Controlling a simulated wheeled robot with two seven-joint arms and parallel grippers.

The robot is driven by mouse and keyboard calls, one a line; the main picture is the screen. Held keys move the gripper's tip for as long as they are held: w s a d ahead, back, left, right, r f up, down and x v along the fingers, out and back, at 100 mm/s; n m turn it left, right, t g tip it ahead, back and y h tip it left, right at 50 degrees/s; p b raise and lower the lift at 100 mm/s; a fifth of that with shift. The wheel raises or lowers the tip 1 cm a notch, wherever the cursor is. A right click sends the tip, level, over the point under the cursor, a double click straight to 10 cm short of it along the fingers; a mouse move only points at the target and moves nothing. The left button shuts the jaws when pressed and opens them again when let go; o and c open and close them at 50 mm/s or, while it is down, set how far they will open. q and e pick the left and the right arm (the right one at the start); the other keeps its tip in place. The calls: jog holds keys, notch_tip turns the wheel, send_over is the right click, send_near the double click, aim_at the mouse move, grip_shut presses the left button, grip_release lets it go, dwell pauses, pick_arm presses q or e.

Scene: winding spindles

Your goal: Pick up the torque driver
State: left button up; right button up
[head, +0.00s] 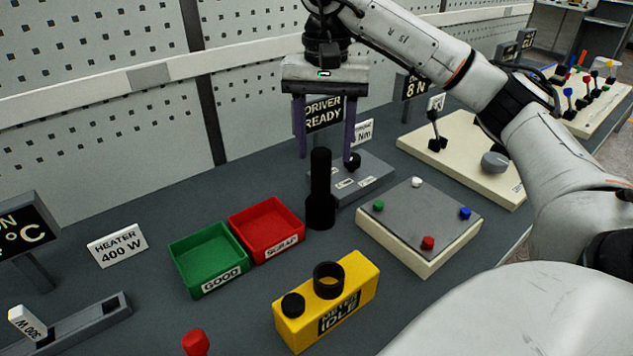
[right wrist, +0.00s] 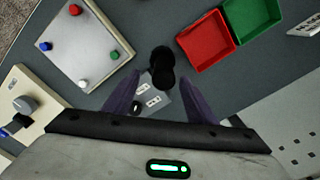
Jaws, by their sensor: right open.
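The torque driver (head: 320,195) is a black upright cylinder with a wider base, standing on the bench in the head view. In the right wrist view the driver (right wrist: 162,67) shows from above, just beyond the fingertips and roughly between them. My right gripper (head: 326,155) is open and empty, with its purple fingers pointing down above and behind the driver. The fingers also show in the right wrist view (right wrist: 178,85), spread apart. A grey driver station (head: 365,180) with a small knob and a "DRIVER READY" sign (head: 324,114) stands behind the driver. My left gripper is not in view.
A red SCRAP tray (head: 250,215) and a green GOOD tray (head: 190,262) lie left of the driver. A yellow meter (head: 361,275) is in front, and a button panel (head: 400,228) is to the right. A lever panel (head: 480,150) stands farther right.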

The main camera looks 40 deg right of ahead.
aim_at(321, 183)
notch_tip(321, 183, down, 4)
jog(key=shift+r+b, duration=0.1)
jog(key=shift+b, duration=0.5)
jog(key=shift+w+a+f, duration=0.1)
jog(key=shift+f, duration=1.25)
jog(key=shift+w+a+f, duration=0.1)
jog(key=shift+f, duration=1.2)
jog(key=shift+r, duration=0.1)
jog(key=c, duration=1.2)
